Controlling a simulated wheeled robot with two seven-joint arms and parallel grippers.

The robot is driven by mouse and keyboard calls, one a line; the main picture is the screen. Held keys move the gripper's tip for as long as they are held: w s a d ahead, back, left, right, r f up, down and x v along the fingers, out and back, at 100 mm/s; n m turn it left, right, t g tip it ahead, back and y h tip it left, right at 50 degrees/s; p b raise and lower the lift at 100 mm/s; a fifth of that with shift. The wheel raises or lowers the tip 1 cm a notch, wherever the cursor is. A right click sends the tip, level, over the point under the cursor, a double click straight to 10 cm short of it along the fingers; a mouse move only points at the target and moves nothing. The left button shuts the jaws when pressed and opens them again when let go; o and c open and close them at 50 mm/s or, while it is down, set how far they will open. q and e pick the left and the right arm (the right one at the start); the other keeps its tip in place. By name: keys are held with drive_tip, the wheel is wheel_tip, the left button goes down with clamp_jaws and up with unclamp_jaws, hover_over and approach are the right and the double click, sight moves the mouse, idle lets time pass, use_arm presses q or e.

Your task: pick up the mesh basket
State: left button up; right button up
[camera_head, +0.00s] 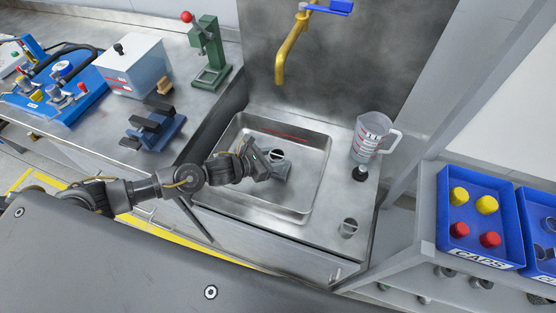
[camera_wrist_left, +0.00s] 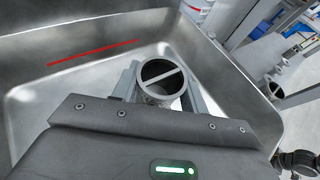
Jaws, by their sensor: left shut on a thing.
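The mesh basket (camera_head: 277,154) is a small grey cylinder with a bar across its open top. It is inside the steel sink basin (camera_head: 318,172). My left gripper (camera_head: 272,164) reaches into the basin and is shut on the basket. In the left wrist view the basket (camera_wrist_left: 161,78) stands between the two fingers (camera_wrist_left: 160,92), its round rim and cross bar facing up. Its lower part is hidden by the gripper body, so I cannot tell whether it touches the basin floor. My right gripper is not in view.
A small grey cylinder (camera_head: 348,228) is nearer. A brass tap (camera_head: 289,50) hangs behind. A blue caps tray (camera_head: 473,222) is at right. The basin walls surround my gripper.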

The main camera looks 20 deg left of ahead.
use_arm(q)
drive_tip(key=s+r+b, duration=0.3)
drive_tip(key=s+r, duration=0.5)
drive_tip(key=s, duration=0.4)
drive_tip(key=shift+s+a, duration=0.2)
drive_tip(key=shift+a, duration=0.05)
